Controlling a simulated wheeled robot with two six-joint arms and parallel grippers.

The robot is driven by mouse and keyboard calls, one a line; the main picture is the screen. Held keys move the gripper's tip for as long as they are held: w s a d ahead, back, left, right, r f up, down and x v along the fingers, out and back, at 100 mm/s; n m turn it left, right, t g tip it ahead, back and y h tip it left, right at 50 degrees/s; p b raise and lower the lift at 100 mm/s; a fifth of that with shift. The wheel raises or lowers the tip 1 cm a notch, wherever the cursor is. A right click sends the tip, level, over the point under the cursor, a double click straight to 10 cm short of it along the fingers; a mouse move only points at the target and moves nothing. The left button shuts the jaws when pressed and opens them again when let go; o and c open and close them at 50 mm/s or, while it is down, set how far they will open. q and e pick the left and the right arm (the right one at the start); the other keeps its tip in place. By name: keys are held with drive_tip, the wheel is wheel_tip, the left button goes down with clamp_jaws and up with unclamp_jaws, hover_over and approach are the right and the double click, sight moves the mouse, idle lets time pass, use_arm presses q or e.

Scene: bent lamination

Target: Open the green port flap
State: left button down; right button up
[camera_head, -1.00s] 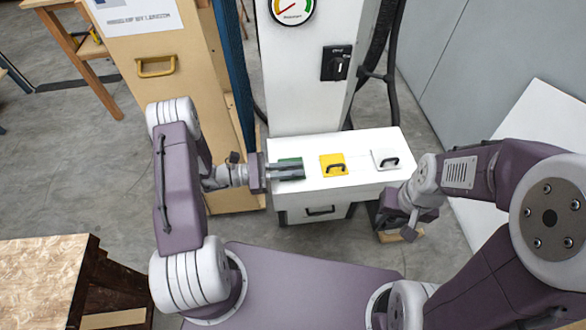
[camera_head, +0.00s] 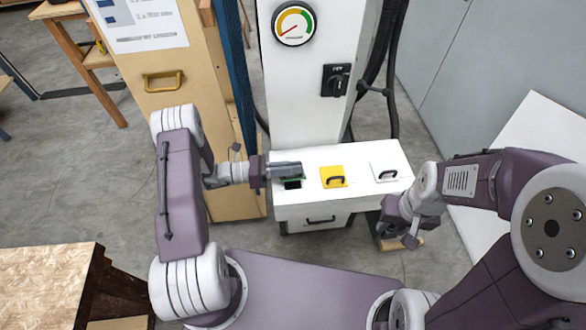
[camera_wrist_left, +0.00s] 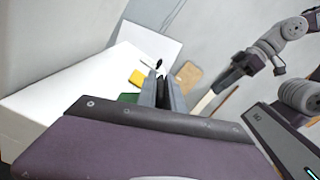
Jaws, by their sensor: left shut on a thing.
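The green port flap (camera_head: 303,178) is the leftmost of three flaps on top of the white box (camera_head: 350,160). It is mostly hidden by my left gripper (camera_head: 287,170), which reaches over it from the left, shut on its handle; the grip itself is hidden. A dark opening shows just in front of the fingers, so the flap looks raised at least partly. In the left wrist view a bit of green flap (camera_wrist_left: 128,97) shows beside the fingers. My right gripper (camera_head: 412,238) hangs to the right of the box, away from the flap; its jaws are unclear.
A yellow flap (camera_head: 333,177) and a white flap (camera_head: 384,172), both with black handles, lie closed to the right. A white column with a gauge (camera_head: 293,24) and black switch (camera_head: 336,80) rises behind. A wooden cabinet (camera_head: 180,80) stands left, close to my left arm.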

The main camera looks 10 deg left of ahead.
use_arm(q)
drive_tip(key=shift+w, duration=0.1)
idle(0.4)
drive_tip(key=c, duration=1.5)
unclamp_jaws()
drive_tip(key=shift+a, duration=0.15)
drive_tip(key=b+v, duration=0.1)
drive_tip(key=v, duration=0.7)
drive_tip(key=shift+a+b, duration=0.4)
